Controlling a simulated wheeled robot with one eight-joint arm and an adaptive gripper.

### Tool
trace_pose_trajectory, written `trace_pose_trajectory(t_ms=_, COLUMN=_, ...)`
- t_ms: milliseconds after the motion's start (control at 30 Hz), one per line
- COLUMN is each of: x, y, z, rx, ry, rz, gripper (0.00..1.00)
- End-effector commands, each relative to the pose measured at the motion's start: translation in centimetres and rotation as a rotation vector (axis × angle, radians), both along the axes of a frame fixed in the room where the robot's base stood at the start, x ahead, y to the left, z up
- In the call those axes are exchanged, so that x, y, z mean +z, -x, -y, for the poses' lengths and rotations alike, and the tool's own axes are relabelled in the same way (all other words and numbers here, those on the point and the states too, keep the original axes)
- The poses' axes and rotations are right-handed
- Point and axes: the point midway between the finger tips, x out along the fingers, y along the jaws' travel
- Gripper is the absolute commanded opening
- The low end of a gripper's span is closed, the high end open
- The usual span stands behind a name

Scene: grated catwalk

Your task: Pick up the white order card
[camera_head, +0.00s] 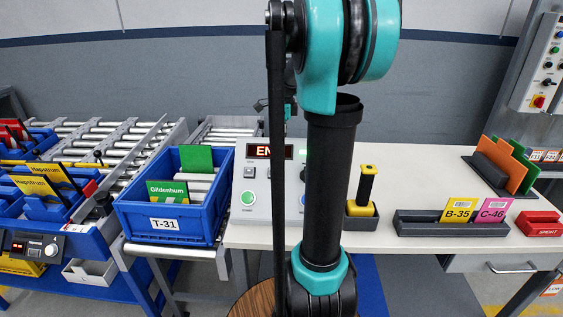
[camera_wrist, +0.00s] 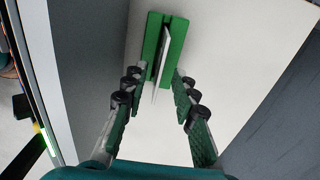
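The white order card (camera_wrist: 163,58) shows nearly edge-on in the wrist view. It stands in the slot of a green holder (camera_wrist: 151,38) on a pale tabletop. My gripper (camera_wrist: 159,75) is open, with one finger to the left of the card and one to the right. Gaps show between the card and both fingers. The card's near end reaches into the space between the fingers. In the head view I cannot make out the card, its holder or the fingers; my arm covers the middle of the table.
In the head view, a blue bin marked T-31 (camera_head: 163,224) stands left of the table. A white control box (camera_head: 251,198) is left of my arm. A yellow-and-black tool (camera_head: 365,188) and a dark card rack (camera_head: 420,225) stand right. Orange and green panels (camera_head: 507,163) stand farther right.

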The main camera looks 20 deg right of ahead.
Motion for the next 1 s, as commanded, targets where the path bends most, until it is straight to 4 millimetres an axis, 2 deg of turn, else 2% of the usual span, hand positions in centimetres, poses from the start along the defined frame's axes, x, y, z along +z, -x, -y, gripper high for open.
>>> trace_pose_trajectory(t_ms=100, x=-1.8, y=-0.1, z=-0.5, rx=0.0, ry=0.0, rz=0.0, gripper=0.28)
trace_pose_trajectory(t_ms=233, x=-3.2, y=-0.1, z=-0.4, rx=-0.001, ry=0.0, rz=0.0, gripper=0.28)
trace_pose_trajectory(t_ms=533, x=-3.6, y=-0.1, z=-0.4, rx=-0.001, ry=0.0, rz=0.0, gripper=0.28)
trace_pose_trajectory(t_ms=767, x=-3.6, y=-0.1, z=-0.4, rx=0.0, ry=0.0, rz=0.0, gripper=0.0)
trace_pose_trajectory(t_ms=1000, x=-3.6, y=-0.1, z=-0.4, rx=0.0, ry=0.0, rz=0.0, gripper=0.0)
